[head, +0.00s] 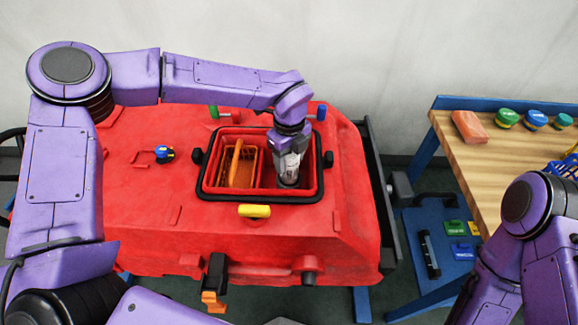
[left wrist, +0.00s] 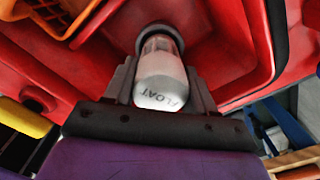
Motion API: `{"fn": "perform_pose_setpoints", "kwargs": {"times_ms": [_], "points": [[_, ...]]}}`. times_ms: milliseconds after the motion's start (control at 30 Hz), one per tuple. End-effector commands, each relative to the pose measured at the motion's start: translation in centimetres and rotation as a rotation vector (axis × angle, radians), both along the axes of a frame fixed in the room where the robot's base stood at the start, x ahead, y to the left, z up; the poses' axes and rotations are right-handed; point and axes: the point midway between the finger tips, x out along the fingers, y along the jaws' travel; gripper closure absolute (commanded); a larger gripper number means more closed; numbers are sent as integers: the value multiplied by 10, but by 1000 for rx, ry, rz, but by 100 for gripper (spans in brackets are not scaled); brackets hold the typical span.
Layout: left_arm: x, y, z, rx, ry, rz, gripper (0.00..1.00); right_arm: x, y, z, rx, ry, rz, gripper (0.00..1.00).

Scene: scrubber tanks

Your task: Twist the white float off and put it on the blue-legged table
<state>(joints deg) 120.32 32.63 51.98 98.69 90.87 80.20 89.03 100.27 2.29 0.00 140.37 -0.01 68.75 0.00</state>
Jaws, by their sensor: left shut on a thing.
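The white float (left wrist: 160,85), a clear-and-white cylinder lettered FLOAT, stands in the left wrist view with its far end at a round grey collar (left wrist: 157,33). My left gripper (left wrist: 160,82) is shut on it, one finger on each side. In the head view my left gripper (head: 288,165) reaches down into the right part of the open red tank (head: 345,215) and mostly hides the float. Whether the thread is loose cannot be told. The blue-legged table (head: 490,165) with a wooden top stands at the right. My right arm shows at lower right, its gripper out of view.
An orange basket (head: 240,168) sits in the opening's left part, inside the black rim (head: 262,199). A yellow handle (head: 254,211) is in front. On the table are a salmon block (head: 468,127), round green and blue lidded things (head: 507,118), and a blue basket (head: 566,167); its front middle is bare.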

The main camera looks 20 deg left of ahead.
Motion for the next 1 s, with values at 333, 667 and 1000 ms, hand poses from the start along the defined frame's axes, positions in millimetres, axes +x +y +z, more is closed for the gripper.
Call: {"fn": "perform_pose_setpoints", "kwargs": {"times_ms": [333, 667, 1000], "points": [[0, 0, 2, 0, 0, 0, 100, 0, 0, 1, 0, 0, 0, 57], [0, 0, 20, -1, -1, 0, 100, 0, 0, 15, 0, 0, 0, 57], [0, 0, 40, 0, 0, 0, 100, 0, 0, 30, 0, 0, 0, 57]]}}
